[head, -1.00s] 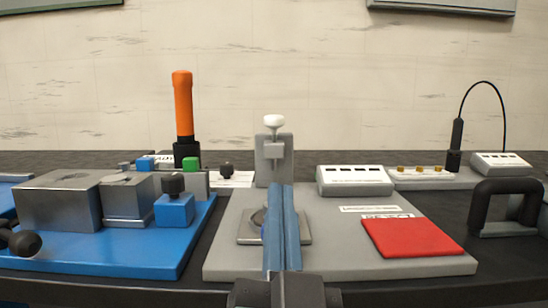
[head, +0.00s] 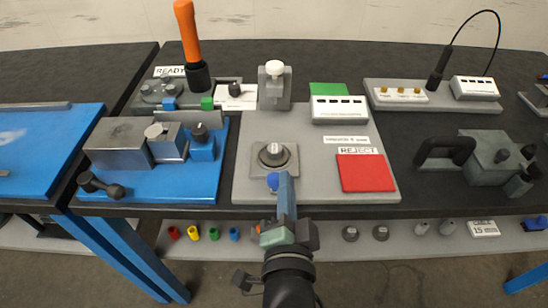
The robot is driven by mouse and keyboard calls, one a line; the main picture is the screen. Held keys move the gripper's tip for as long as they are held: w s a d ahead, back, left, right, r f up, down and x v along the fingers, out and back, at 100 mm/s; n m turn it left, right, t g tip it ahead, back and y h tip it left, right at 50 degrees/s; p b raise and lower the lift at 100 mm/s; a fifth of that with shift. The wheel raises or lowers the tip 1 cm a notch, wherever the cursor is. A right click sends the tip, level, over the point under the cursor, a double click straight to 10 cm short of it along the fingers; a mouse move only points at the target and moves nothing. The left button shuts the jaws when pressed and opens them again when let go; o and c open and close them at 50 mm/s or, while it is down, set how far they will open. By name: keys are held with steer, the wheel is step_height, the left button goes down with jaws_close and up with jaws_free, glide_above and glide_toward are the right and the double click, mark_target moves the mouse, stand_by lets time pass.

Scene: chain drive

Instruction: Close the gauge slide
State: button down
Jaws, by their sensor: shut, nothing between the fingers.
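A grey gauge plate (head: 318,130) lies on the dark bench. An upright grey bracket (head: 274,95) with a white knob (head: 274,67) stands at its back left. A round metal part sits on a square steel pad (head: 273,158) near the plate's left front. A small blue knob (head: 272,181) shows just in front of the pad. My gripper (head: 284,177) is shut and empty, its blue fingers over the plate's front edge, right beside the blue knob. I cannot tell whether they touch. Which part is the slide is not clear.
A blue fixture (head: 180,185) with grey blocks stands to the left. A dark handle (head: 444,152) stands to the right. A lower shelf (head: 400,238) holds small parts.

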steer(key=s+a+r+m+g+p, duration=0.25)
steer(key=s+m+g+p, duration=0.3)
steer(key=s+p, duration=1)
steer(key=p, duration=0.5)
glide_toward(274, 151)
steer(key=shift+m+t, duration=0.35)
steer(key=shift+m, duration=0.1)
steer(key=s+f, duration=0.2)
steer(key=s, duration=0.1)
steer(key=s+f, duration=0.1)
steer(key=s, duration=0.1)
steer(key=shift+s+d+f, duration=0.1)
steer(key=shift+s+f, duration=0.15)
steer(key=shift+f, duration=0.05)
steer(key=shift+w+f+p, duration=0.1)
steer(key=shift+w+p, duration=0.25)
steer(key=shift+w, duration=0.45)
steer(key=shift+w, duration=0.1)
steer(key=w+b, duration=0.2)
steer(key=w, duration=0.1)
steer(key=w+b, duration=0.2)
steer(key=w, duration=0.2)
steer(key=w+b, duration=0.2)
steer(key=w, duration=0.2)
steer(key=shift+w+f, duration=0.2)
steer(key=shift+f, duration=0.05)
steer(key=shift+w+r, duration=0.15)
steer(key=shift+w, duration=0.05)
steer(key=shift+r, duration=0.3)
